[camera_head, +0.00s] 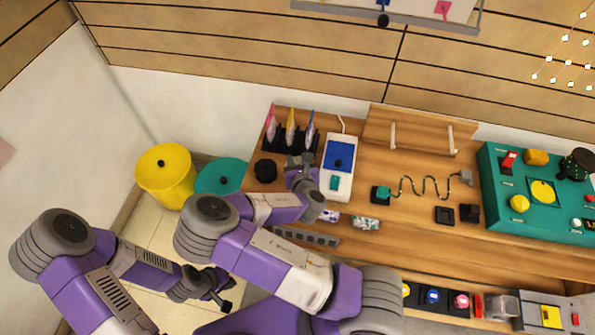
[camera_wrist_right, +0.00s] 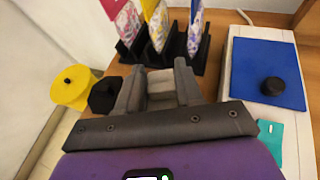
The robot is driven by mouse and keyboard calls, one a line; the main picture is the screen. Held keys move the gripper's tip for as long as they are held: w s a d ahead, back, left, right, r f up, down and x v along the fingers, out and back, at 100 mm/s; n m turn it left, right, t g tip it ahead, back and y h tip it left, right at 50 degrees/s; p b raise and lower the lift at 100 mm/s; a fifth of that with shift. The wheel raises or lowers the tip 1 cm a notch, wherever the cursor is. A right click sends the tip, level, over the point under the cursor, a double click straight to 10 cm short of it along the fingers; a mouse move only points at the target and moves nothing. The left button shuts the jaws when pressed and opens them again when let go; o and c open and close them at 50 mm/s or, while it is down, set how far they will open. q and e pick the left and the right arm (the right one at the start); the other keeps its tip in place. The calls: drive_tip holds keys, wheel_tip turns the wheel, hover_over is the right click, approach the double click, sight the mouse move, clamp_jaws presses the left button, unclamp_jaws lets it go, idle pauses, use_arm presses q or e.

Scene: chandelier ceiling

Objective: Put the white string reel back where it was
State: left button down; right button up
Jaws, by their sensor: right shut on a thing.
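My right gripper (camera_head: 300,162) is over the left part of the wooden workbench, between the black rack and the white box with the blue top. In the right wrist view its two grey fingers (camera_wrist_right: 158,80) are closed on a pale, whitish piece (camera_wrist_right: 160,88), which looks like the white string reel. Most of the reel is hidden by the fingers, and in the head view I cannot make it out. My left gripper (camera_head: 220,290) hangs low at the left, away from the bench; its jaw opening is too small to judge.
The black rack (camera_head: 281,140) holds several colourful bags, with a black round object (camera_head: 265,170) beside it. The white box (camera_head: 339,182) stands to the right. Yellow (camera_head: 165,175) and teal (camera_head: 221,178) bins stand left of the bench. A teal panel (camera_head: 500,200) is far right.

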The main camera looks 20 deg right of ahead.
wheel_tip(320, 180, down, 4)
drive_tip(key=shift+f+b, duration=0.2)
drive_tip(key=shift+b, duration=0.75)
drive_tip(key=shift+r, duration=0.1)
drive_tip(key=o, duration=0.6)
drive_tip(key=shift+f, duration=0.2)
drive_tip(key=o, duration=0.4)
drive_tip(key=shift+o, duration=0.2)
drive_tip(key=shift+r, duration=0.1)
